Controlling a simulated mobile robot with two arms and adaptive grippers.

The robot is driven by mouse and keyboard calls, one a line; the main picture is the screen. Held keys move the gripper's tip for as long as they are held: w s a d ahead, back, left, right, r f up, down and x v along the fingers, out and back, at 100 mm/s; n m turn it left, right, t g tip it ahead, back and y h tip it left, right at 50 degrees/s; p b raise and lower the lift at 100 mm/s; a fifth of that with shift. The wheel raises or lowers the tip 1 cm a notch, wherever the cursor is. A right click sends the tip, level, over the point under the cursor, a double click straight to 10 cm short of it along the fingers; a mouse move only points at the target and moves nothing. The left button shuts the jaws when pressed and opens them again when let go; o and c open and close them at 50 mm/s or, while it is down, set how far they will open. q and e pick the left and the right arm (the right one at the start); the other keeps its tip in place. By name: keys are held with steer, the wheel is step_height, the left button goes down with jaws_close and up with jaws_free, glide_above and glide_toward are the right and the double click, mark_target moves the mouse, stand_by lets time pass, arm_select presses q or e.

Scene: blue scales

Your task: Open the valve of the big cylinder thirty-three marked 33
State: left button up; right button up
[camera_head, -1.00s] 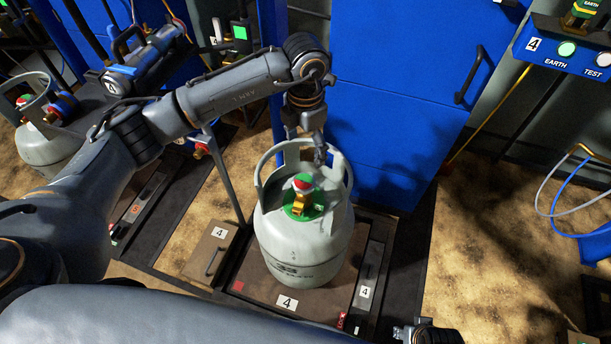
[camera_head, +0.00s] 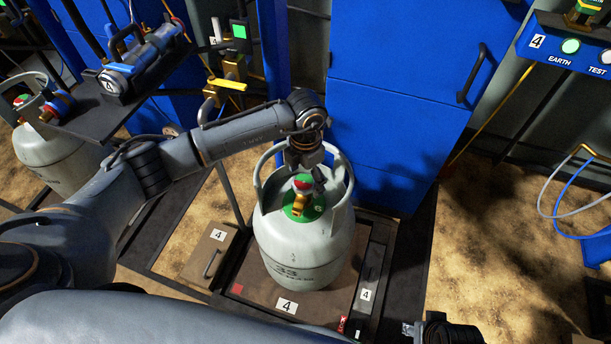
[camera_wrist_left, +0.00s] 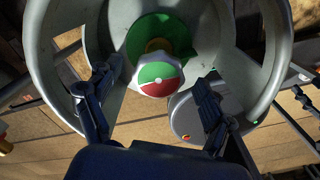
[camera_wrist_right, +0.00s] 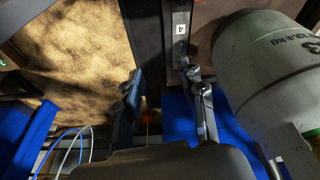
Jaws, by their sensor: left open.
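The big grey-white cylinder (camera_head: 300,255) marked 33 stands upright on a scale plate in the head view. Its valve (camera_head: 302,186), with a red, white and green round knob, sits inside the collar; the knob (camera_wrist_left: 158,76) shows closely in the left wrist view. My left gripper (camera_head: 310,172) is at the collar's opening, just above the valve. In the left wrist view its open fingers (camera_wrist_left: 150,100) stand on either side below the knob, with nothing held. My right gripper (camera_wrist_right: 165,95) is low at the right, its fingers apart and empty, with the cylinder (camera_wrist_right: 265,60) beside it.
The scale plate (camera_head: 262,293) carries a 4 label. A blue cabinet (camera_head: 395,110) stands close behind. A second cylinder (camera_head: 58,158) and a dark shelf with a blue device (camera_head: 145,60) are at the left. A blue panel (camera_head: 565,48) marked EARTH and TEST is at upper right.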

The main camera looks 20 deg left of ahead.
arm_select(q)
steer(key=c, duration=1.2)
steer(key=shift+o, duration=0.2)
steer(key=n+p, duration=0.2)
steer(key=n, duration=0.3)
steer(key=shift+a+r, duration=0.15)
steer(key=n+p, duration=0.2)
steer(key=n, duration=0.2)
steer(key=shift+a+n, duration=0.1)
steer(key=shift+n, duration=0.3)
steer(key=shift+n+p, duration=0.45)
steer(key=shift+n, duration=0.15)
arm_select(e)
steer(key=s+f, duration=0.3)
steer(key=f, duration=0.4)
steer(key=s+f+g, duration=0.1)
steer(key=s+f, duration=0.3)
steer(key=f, duration=0.4)
steer(key=shift+d, duration=0.45)
